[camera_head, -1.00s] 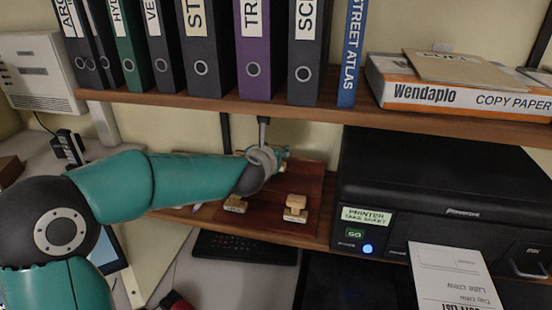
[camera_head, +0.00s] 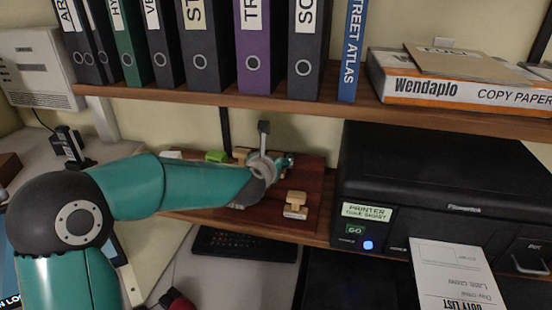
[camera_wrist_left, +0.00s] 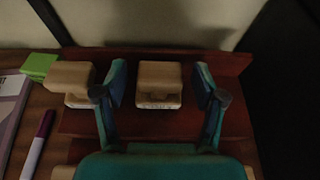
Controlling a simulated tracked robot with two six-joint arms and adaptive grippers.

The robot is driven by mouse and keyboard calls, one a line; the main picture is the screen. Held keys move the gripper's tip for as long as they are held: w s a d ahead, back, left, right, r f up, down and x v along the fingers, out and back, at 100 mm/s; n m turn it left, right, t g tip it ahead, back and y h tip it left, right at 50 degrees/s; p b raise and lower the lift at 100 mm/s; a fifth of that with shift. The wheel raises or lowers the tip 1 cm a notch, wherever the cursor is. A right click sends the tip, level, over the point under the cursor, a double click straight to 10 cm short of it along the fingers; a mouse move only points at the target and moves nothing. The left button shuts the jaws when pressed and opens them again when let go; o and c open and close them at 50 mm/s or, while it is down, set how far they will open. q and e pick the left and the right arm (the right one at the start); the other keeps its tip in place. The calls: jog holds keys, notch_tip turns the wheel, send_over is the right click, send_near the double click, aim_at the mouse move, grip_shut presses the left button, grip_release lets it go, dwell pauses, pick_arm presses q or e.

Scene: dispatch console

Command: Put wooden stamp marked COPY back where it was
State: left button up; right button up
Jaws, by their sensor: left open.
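A wooden stamp (camera_wrist_left: 158,84) stands between the parted fingers of my left gripper (camera_wrist_left: 161,90) in the left wrist view, with a gap on both sides. A second wooden stamp (camera_wrist_left: 70,80) stands just left of the left finger. Both are on a red-brown wooden board (camera_wrist_left: 125,123). In the head view my left gripper (camera_head: 283,162) is over the back of the board (camera_head: 268,212), partly hidden by its own wrist. Another stamp (camera_head: 296,204) stands at the front right of the board. I cannot read COPY on any stamp. My right gripper is out of view.
The binder shelf (camera_head: 210,103) hangs above the arm. A black printer (camera_head: 440,185) stands right of the board. A green block (camera_wrist_left: 39,65) and a marker (camera_wrist_left: 38,140) lie left of it. A keyboard (camera_head: 245,246) is below.

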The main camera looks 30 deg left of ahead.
pick_arm(q)
jog(key=shift+r, duration=0.15)
jog(key=v, duration=1.2)
jog(key=shift+b, duration=0.4)
jog(key=shift+d, duration=0.1)
